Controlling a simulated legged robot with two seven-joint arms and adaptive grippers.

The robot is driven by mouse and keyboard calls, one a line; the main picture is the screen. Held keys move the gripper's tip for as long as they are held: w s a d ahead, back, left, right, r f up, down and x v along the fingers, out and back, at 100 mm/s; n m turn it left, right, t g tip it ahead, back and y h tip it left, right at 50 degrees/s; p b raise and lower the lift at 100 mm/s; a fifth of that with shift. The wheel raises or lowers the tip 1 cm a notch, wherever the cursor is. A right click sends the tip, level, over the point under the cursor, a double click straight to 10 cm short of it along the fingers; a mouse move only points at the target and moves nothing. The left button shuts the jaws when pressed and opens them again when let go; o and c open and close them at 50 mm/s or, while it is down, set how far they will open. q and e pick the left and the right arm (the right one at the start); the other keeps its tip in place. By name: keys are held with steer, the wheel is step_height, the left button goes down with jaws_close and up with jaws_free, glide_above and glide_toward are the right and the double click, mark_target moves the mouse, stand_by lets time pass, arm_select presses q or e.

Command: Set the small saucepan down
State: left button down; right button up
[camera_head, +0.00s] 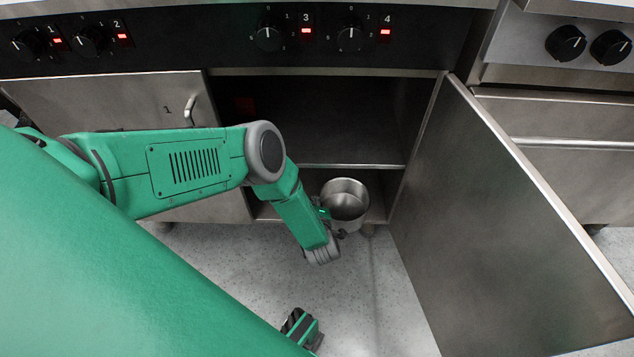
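The small saucepan (346,203) is a shiny steel pot with its open top facing up. It shows at the lower opening of the open cabinet and overlaps the cabinet's front floor edge. I cannot tell whether its base touches anything. My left gripper (331,223) is at the pan's near left side, at the end of the green arm, and appears shut on it. The fingers are mostly hidden by my wrist, and no handle shows clearly.
The cabinet has an empty-looking upper shelf (355,166) above the pan. Its open door (500,230) stands out on the right. A closed door (130,100) with a handle is on the left.

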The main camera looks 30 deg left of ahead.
arm_select(q)
steer(key=shift+f+b, duration=0.3)
steer(key=shift+f, duration=0.3)
step_height(320, 180, down, 3)
steer(key=shift+a+f+b, duration=0.1)
steer(key=shift+a+b, duration=0.05)
steer(key=shift+b, duration=0.75)
steer(key=shift+r, duration=0.2)
steer(key=c, duration=2.1)
jaws_free()
steer(key=shift+f, duration=0.1)
steer(key=o, duration=0.4)
